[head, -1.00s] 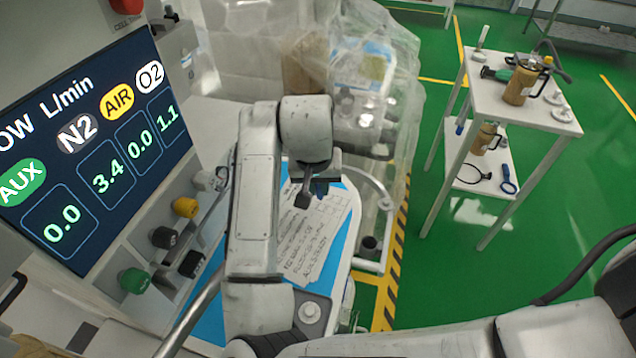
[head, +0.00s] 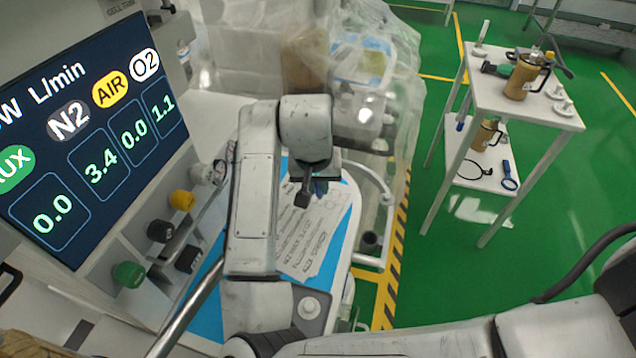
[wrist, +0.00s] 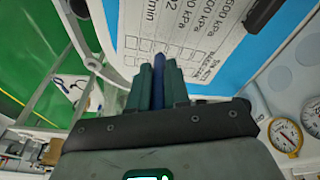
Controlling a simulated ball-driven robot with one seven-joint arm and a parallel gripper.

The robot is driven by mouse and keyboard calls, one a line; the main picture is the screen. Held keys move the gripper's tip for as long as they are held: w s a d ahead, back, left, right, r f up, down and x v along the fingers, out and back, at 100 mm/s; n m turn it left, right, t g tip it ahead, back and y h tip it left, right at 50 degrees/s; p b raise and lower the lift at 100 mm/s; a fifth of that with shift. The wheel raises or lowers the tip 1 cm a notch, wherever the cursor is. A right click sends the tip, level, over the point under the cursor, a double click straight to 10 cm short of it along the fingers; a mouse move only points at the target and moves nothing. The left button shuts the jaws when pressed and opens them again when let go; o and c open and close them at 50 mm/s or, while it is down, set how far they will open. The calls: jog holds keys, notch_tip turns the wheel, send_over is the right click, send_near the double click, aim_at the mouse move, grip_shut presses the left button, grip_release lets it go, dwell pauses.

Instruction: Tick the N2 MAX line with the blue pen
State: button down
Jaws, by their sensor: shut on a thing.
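My gripper (wrist: 158,74) has dark green fingers shut on the blue pen (wrist: 158,88), which shows as a blue strip between them. The pen's tip is hidden or too unclear to tell if it touches the paper. The white checklist sheet (wrist: 185,28) lies beyond the fingertips in the wrist view, with printed lines and a row of tick boxes. In the head view the gripper (head: 318,186) is over the upper part of the sheet (head: 312,245), which lies on a blue surface (head: 335,245). The N2 MAX wording is not clearly readable.
The machine's display (head: 95,135) and its knobs (head: 130,273) stand left of the sheet. A grey rail (head: 190,318) runs at the lower left. Clear plastic sheeting (head: 385,60) hangs behind. A white trolley (head: 545,112) stands on the green floor at right.

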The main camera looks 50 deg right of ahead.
jog(key=shift+f+b, duration=0.4)
jog(key=shift+f, duration=0.2)
dwell(0.7)
jog(key=shift+d+p, duration=0.45)
jog(key=shift+p, duration=0.1)
dwell(1.2)
jog(key=shift+w+d+r+p+v, duration=0.1)
jog(key=shift+d+p+v, duration=0.15)
jog(key=shift+p+v, duration=0.85)
jog(key=shift+w+d+r+p+v, duration=0.1)
jog(key=shift+d+p+v, duration=0.15)
jog(key=shift+p+v, duration=0.9)
jog(key=shift+w+d+p+v, duration=0.1)
jog(key=shift+d+p+v, duration=0.15)
jog(key=shift+p+v, duration=0.85)
